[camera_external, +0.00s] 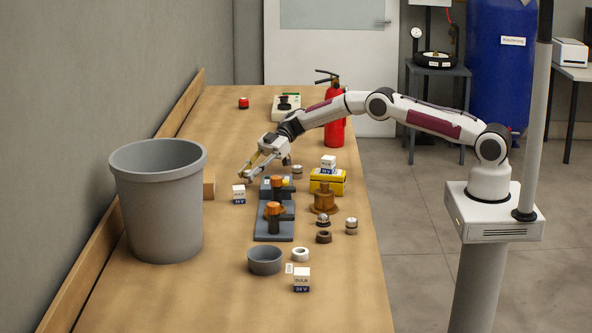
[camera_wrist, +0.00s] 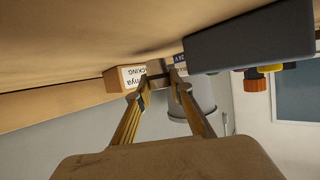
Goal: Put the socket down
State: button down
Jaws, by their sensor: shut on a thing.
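My gripper (camera_external: 247,176) reaches left over the table, with its fingertips low, behind the small white-and-blue box. In the wrist view my gripper (camera_wrist: 160,84) has its fingers closed in on a small grey-brown piece, which I take to be the socket (camera_wrist: 156,67). The piece shows between the fingertips, close to the table surface; I cannot tell whether it touches the table. A dark grey fixture (camera_external: 273,229) with orange-topped posts stands to the right of and in front of the fingertips.
A grey bin (camera_external: 157,210) stands at left, with a cardboard box (camera_external: 209,186) behind it. The white-and-blue box (camera_external: 239,194) is near the gripper. A yellow case (camera_external: 329,181), brass part (camera_external: 324,198), several small rings and a grey bowl (camera_external: 264,261) lie right and front. The table's far left is mostly clear.

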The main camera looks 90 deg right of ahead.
jog(key=shift+f, duration=0.55)
dwell(0.4)
jog(key=c, duration=1.8)
grip_release()
jog(key=shift+f, duration=0.1)
jog(key=shift+a, duration=0.1)
jog(key=shift+s+r, duration=0.1)
jog(key=shift+r, duration=0.5)
jog(key=v, duration=1.2)
jog(key=shift+r, duration=0.15)
